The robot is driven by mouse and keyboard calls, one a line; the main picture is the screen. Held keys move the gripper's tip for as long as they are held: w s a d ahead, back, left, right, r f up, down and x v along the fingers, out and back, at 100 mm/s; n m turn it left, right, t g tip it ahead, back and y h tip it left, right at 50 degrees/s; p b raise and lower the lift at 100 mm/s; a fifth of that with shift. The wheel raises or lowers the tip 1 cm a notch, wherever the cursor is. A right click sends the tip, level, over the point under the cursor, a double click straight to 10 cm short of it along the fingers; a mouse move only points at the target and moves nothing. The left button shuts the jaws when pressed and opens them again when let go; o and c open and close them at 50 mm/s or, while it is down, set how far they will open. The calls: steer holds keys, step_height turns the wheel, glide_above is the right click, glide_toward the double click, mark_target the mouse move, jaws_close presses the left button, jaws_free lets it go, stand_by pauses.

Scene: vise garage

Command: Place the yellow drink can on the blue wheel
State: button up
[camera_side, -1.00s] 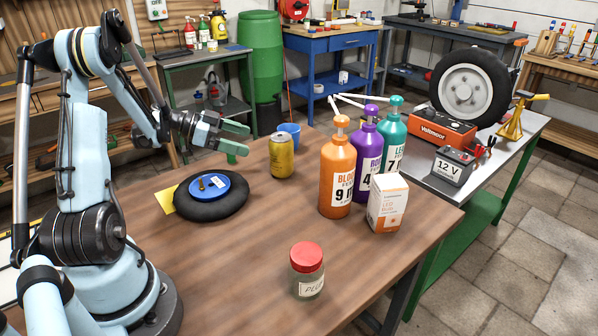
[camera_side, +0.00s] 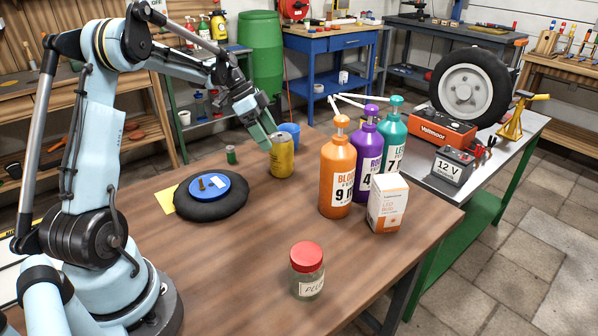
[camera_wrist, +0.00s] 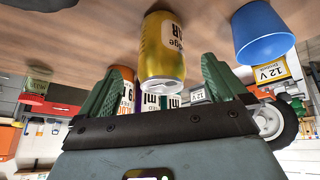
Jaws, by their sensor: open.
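The yellow drink can (camera_side: 282,158) stands upright on the wooden table, right of the wheel. I cannot tell whether a finger touches the can.
A blue cup (camera_side: 290,133) stands just behind the can. Orange (camera_side: 338,175), purple (camera_side: 367,150) and teal (camera_side: 392,138) pump bottles and a white box (camera_side: 387,203) stand to the right. A red-lidded jar (camera_side: 307,270) is at the front. A small green can (camera_side: 231,154) is behind the wheel.

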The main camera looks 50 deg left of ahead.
mark_target(281, 150)
steer(key=d+r+g+y, duration=0.1)
steer(key=r, duration=0.1)
steer(key=w+r+m+g+y, duration=0.1)
steer(key=r+y, duration=0.1)
steer(key=w+d+r+g+y, duration=0.1)
steer(key=r, duration=0.2)
steer(key=shift+w+d+m+g, duration=0.15)
steer(key=shift+d+m+g, duration=0.15)
steer(key=shift+y, duration=0.3)
step_height(281, 150, down, 12)
steer(key=c, duration=1.2)
